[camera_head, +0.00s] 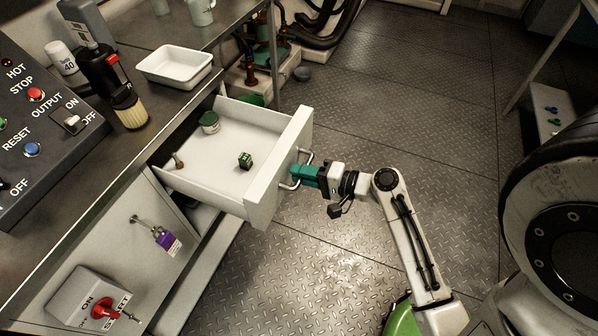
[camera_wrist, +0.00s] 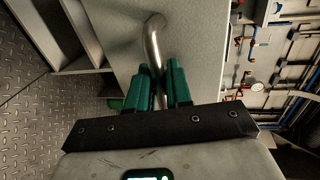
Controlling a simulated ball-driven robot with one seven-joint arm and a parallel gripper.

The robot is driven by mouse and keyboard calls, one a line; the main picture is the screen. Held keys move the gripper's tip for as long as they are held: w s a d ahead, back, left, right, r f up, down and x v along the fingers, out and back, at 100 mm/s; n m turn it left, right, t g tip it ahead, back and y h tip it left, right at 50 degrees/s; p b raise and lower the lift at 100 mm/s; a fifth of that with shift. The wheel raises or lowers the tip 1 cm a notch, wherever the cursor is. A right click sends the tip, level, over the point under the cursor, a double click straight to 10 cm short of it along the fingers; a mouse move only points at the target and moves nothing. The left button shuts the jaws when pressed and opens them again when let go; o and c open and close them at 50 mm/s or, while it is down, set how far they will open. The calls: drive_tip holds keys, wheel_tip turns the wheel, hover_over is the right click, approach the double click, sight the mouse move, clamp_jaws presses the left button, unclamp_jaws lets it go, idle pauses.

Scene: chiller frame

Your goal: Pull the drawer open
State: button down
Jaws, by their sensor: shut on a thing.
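The white drawer (camera_head: 262,130) stands pulled out from under the metal counter in the head view, with its inside showing. A green-lidded jar, a small green cube and a small brass-coloured piece lie in it. The metal bar handle (camera_head: 292,184) is on the drawer's front face; it also shows in the wrist view (camera_wrist: 153,42). My gripper (camera_head: 300,175) has its green fingers shut on the handle. In the wrist view the fingers (camera_wrist: 161,88) sit on both sides of the bar. Part of the handle is hidden by the fingers.
The counter carries a white tray (camera_head: 175,66), a black control panel (camera_head: 40,125) and a bottle. Open metal floor (camera_head: 400,90) lies right of the drawer. A large black wheel-like shape stands at far right.

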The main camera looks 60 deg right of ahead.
drive_tip(key=c, duration=1.2)
unclamp_jaws()
drive_tip(key=shift+c, duration=0.2)
drive_tip(key=v, duration=1)
drive_tip(key=shift+s, duration=0.4)
drive_tip(key=w+a+f+n+g+y+p, duration=0.25)
drive_tip(key=a+f+n+g+y, duration=0.2)
drive_tip(key=a+n+g, duration=0.35)
drive_tip(key=s+a+r+n+g+h+p, duration=0.1)
drive_tip(key=a+n+g+h, duration=0.4)
drive_tip(key=n, duration=0.4)
drive_tip(key=shift+s+a+r+g+p, duration=0.25)
drive_tip(key=shift+s+a+g+p, duration=0.15)
drive_tip(key=shift+a+g, duration=0.5)
